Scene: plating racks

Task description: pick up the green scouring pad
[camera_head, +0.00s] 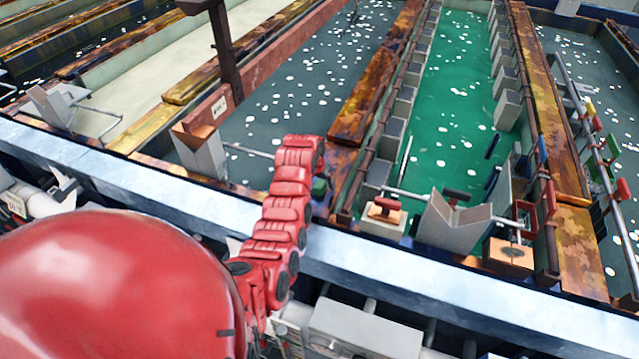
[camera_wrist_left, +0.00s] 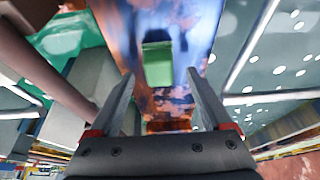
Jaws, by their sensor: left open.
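The green scouring pad (camera_wrist_left: 157,64) is a small green block in the left wrist view. It lies on a rusty, stained plank (camera_wrist_left: 190,25). A small patch of the pad (camera_head: 320,185) shows beside my red arm in the head view, mostly hidden. My left gripper (camera_wrist_left: 160,76) is open, with one finger on each side of the pad's line. The pad appears just beyond the fingertips and the gap between the jaws is empty. Whether the fingers touch it I cannot tell. My right gripper is not in view.
Tanks of dark liquid (camera_head: 265,120) and green liquid (camera_head: 450,100) lie on both sides of the rusty planks. A pale metal ledge (camera_head: 400,268) runs across the front. Grey V-shaped supports (camera_head: 450,220), rods and coloured-handled valves (camera_head: 600,165) stand to the right.

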